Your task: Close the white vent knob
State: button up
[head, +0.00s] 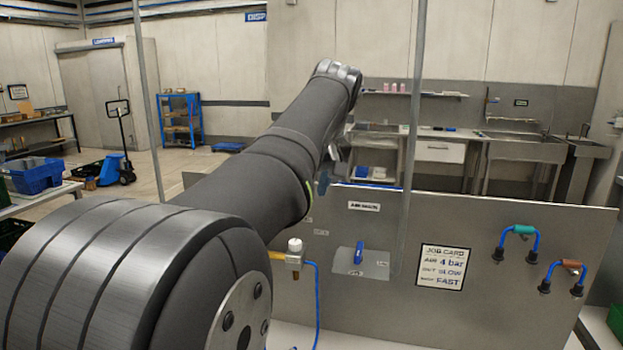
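A white vent knob (294,245) sits on top of a small metal valve body on the grey panel, with a yellow fitting on its left and a blue hose running down on its right. It stands just right of my arm's lower part. My gripper (324,181) is mostly hidden behind my arm; only a small part shows near the panel's top edge, above and to the right of the knob, apart from it in the picture. I cannot see its fingers clearly, nor whether they hold anything.
The grey panel (492,229) also carries a blue lever (359,253) on a plate, a job card (441,267), and two blue hose loops with a green grip (523,230) and an orange grip (571,264). A thin upright post (411,150) crosses the view.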

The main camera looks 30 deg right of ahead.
jog(key=shift+v, duration=1.15)
jog(key=shift+f, duration=0.1)
jog(key=x, duration=1.7)
jog(key=shift+w+f, duration=0.15)
